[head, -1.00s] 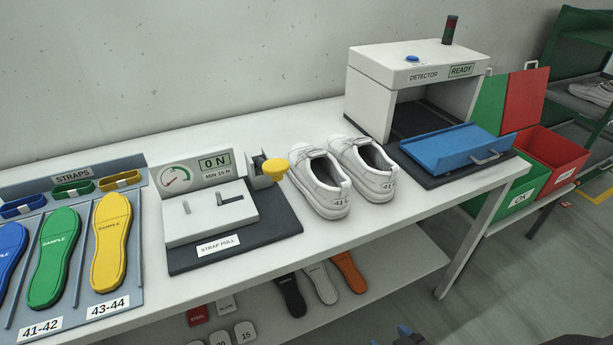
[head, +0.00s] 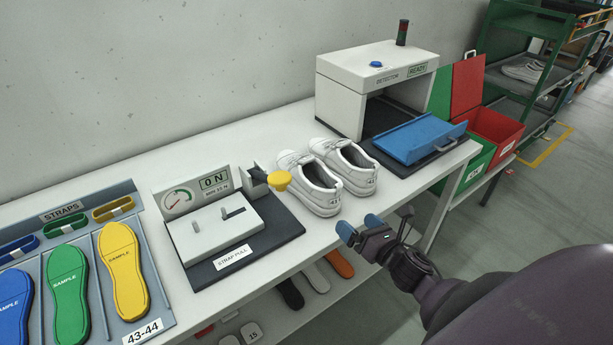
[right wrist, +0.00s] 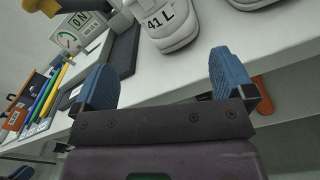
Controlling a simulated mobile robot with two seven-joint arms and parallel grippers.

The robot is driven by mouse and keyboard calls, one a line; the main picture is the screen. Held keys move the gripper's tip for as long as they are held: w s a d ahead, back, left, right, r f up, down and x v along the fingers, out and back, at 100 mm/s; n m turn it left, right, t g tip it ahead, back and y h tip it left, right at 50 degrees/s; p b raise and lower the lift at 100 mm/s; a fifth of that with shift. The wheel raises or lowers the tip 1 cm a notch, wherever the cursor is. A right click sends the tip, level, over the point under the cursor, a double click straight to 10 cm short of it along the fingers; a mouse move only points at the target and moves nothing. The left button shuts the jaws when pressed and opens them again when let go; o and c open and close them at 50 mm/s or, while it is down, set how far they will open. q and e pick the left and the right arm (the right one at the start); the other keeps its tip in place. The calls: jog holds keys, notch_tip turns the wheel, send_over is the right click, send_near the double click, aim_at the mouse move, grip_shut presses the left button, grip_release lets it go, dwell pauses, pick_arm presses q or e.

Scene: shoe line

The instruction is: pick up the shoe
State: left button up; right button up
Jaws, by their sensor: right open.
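A pair of white shoes stands side by side on the white bench, heels toward me. The left one (head: 312,184) is beside the strap pull gauge, and the right one (head: 346,166) is close against it. In the right wrist view a shoe heel marked 41 L (right wrist: 166,22) shows at the top, beyond the fingers. My right gripper (head: 360,229) is open and empty at the bench's front edge, in front of the shoes and apart from them. Its blue fingers are spread wide in the right wrist view (right wrist: 172,80). My left gripper is not in view.
The strap pull gauge (head: 205,245) with a yellow knob (head: 279,180) stands left of the shoes. The detector (head: 345,75) with a blue tray (head: 420,139) stands to the right. Green and red bins (head: 497,130) lie beyond. Sample soles (head: 122,268) lie at left.

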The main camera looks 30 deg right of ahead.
aim_at(339, 196)
jog(key=w+n, duration=0.1)
jog(key=w, duration=0.1)
jog(key=w+r+n+p, duration=0.1)
jog(key=w+n, duration=0.1)
jog(key=w, duration=0.1)
jog(key=w+r+n+y, duration=0.1)
jog(key=w+n, duration=0.1)
jog(key=shift+w+d+r, duration=0.1)
jog(key=shift+w+r, duration=0.15)
jog(key=shift+w, duration=0.05)
jog(key=w+p, duration=0.1)
jog(key=w, duration=0.3)
jog(key=shift+a, duration=0.2)
jog(key=shift+w, duration=0.3)
jog(key=c, duration=0.8)
